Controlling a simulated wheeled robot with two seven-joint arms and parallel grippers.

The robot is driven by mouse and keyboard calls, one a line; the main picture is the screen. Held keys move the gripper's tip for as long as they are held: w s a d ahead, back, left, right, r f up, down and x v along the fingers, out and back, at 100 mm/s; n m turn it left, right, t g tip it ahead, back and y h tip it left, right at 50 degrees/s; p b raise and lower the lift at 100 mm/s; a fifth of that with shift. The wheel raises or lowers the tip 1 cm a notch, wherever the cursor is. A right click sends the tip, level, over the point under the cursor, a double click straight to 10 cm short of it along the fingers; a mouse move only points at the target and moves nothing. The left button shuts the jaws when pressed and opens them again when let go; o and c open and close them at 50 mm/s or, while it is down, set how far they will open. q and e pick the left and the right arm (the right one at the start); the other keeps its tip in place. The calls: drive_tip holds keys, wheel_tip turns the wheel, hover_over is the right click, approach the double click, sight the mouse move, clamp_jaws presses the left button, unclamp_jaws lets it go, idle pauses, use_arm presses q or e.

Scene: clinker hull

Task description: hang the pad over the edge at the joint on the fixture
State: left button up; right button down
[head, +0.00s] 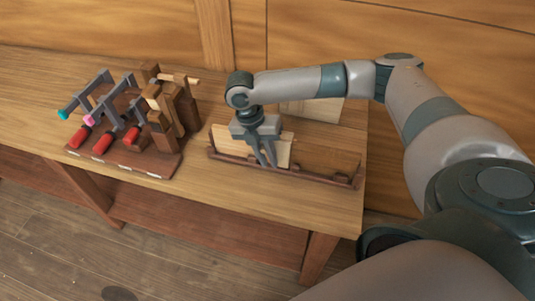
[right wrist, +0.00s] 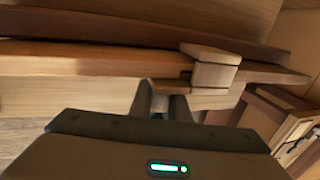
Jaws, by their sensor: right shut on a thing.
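The fixture (head: 323,178) is a long dark-brown base with upright planks, standing near the right end of the bench. A pale plank (head: 280,148) and a browner plank (head: 325,157) stand in it. My right gripper (head: 269,163) points down at the fixture, in front of the pale plank. In the right wrist view the pad (right wrist: 214,70) is a small pale wooden piece at the long plank edge (right wrist: 90,60), and it seems to lie across that edge. My left gripper is out of view.
A tool rack (head: 122,160) at the left holds grey clamps (head: 98,95), red handles (head: 103,143) and wooden clamps (head: 165,108). The bench top (head: 225,190) is clear in front of the fixture. A wooden wall stands close behind.

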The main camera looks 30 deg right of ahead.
drive_tip(key=shift+f, duration=0.2)
idle(0.3)
drive_tip(key=c, duration=1.6)
unclamp_jaws()
drive_tip(key=shift+r, duration=0.1)
drive_tip(key=shift+w+a+r, duration=0.15)
drive_tip(key=shift+w+r, duration=0.05)
drive_tip(key=shift+r, duration=0.35)
drive_tip(key=shift+b+v, duration=1.75)
drive_tip(key=shift+v, duration=6.2)
